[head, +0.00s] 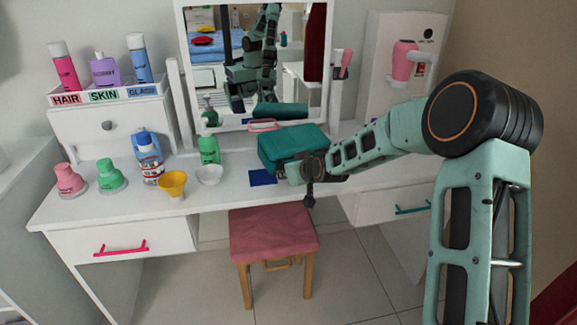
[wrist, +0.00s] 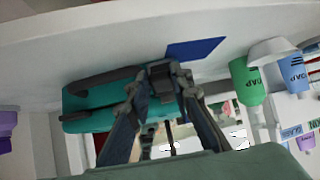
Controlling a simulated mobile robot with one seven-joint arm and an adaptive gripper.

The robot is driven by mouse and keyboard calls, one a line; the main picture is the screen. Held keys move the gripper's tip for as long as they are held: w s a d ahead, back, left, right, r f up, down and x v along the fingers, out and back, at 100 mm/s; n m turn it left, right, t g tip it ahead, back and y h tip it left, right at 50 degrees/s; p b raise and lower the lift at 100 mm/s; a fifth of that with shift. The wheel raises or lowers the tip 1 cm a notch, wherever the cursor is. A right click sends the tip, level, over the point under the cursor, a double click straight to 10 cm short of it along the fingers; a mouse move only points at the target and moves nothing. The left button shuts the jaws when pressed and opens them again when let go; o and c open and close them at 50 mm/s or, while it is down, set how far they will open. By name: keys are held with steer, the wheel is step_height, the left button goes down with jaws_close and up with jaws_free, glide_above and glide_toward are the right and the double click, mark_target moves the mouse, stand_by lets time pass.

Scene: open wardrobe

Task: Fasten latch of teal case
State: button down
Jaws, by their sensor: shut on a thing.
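The teal case (head: 293,143) lies closed on the white vanity table, in front of the mirror. It also shows in the wrist view (wrist: 92,103), with a dark handle-like bar (wrist: 100,79) along its side. My gripper (head: 308,170) is at the case's front right side in the head view. In the wrist view my gripper (wrist: 167,88) has its fingers closed in around a small dark piece at the case's edge, which looks like the latch. The fingers cover much of this piece, so I cannot tell whether the latch is fastened.
A blue square (head: 262,177) lies in front of the case. A green bottle (head: 209,150), a white bowl (head: 210,174) and a yellow funnel-like cup (head: 172,183) stand to the left. A pink stool (head: 273,233) is below the table. The mirror (head: 257,65) stands behind.

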steer(key=shift+w+a+r+g+h+p, duration=0.25)
steer(key=shift+r+g+p, duration=0.2)
steer(key=shift+p, duration=0.25)
steer(key=shift+w+r+g+h+p, duration=0.15)
steer(key=shift+r+g+h+p, duration=0.2)
steer(key=shift+g+p, duration=0.3)
steer(key=shift+p, duration=0.35)
steer(key=shift+w+f, duration=0.1)
steer(key=c, duration=1.7)
jaws_free()
steer(key=v, duration=1.2)
steer(key=shift+w+a, duration=0.1)
